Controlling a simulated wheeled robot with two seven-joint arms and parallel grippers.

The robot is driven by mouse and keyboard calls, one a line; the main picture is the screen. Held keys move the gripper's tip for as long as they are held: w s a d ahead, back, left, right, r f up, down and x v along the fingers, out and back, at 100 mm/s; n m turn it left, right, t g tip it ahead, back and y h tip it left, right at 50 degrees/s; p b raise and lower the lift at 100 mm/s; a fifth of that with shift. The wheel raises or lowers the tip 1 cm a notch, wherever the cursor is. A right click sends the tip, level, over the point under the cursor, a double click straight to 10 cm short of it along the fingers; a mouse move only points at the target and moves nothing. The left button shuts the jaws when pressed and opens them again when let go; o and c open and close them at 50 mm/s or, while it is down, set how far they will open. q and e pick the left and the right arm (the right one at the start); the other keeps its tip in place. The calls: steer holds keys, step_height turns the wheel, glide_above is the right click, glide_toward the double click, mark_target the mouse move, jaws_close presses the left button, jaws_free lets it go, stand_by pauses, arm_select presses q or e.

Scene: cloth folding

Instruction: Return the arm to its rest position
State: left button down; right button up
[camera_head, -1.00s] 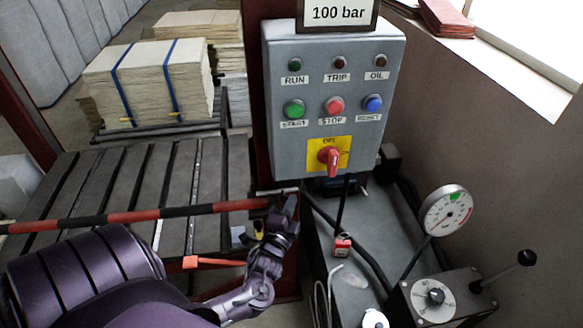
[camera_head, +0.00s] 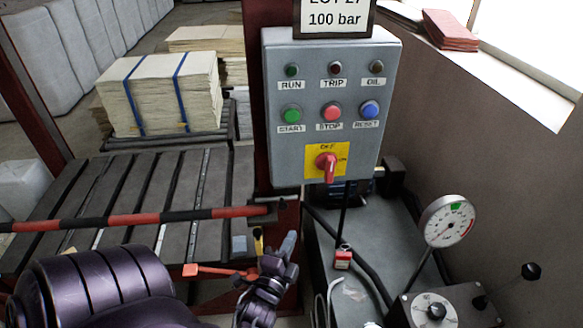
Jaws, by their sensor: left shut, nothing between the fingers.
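My left arm, purple and ribbed, comes in from the lower left. My left gripper (camera_head: 284,252) is at the lower middle, in front of the red post's foot and left of the grey machine bench. Its fingers are together and it holds nothing. It is below the control box (camera_head: 329,112) and apart from it. The box has several push buttons and lamps, and a red rotary switch (camera_head: 326,166) on a yellow plate. My right gripper does not show.
A red and black striped bar (camera_head: 140,217) crosses in front of the slatted table (camera_head: 130,185). Strapped stacks of sheets (camera_head: 160,92) stand behind. A pressure gauge (camera_head: 446,221), a lever (camera_head: 531,271) and a dial box (camera_head: 433,311) are at the lower right.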

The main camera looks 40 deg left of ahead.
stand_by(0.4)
arm_select(q)
steer(key=s+d+f+n+g+h, duration=0.1)
steer(key=s+f+n+g, duration=0.15)
steer(key=f, duration=0.85)
steer(key=s+d+f+n+g+h, duration=0.1)
steer(key=s+f+g+h, duration=0.2)
steer(key=f, duration=0.8)
steer(key=s+d+f+n+g, duration=0.1)
steer(key=s+f+g, duration=0.25)
steer(key=f, duration=0.75)
steer(key=s+d+f+n+g+h, duration=0.1)
steer(key=s+d+f+n+g, duration=0.1)
steer(key=s+f, duration=0.5)
steer(key=s+d+f+n+g+h+b, duration=0.1)
steer(key=s+d+f+g, duration=0.4)
steer(key=s, duration=0.9)
step_height(320, 180, down, 2)
steer(key=shift+s+d+f+n+h, duration=0.15)
steer(key=shift+d+n+h, duration=0.35)
steer(key=shift+n, duration=0.55)
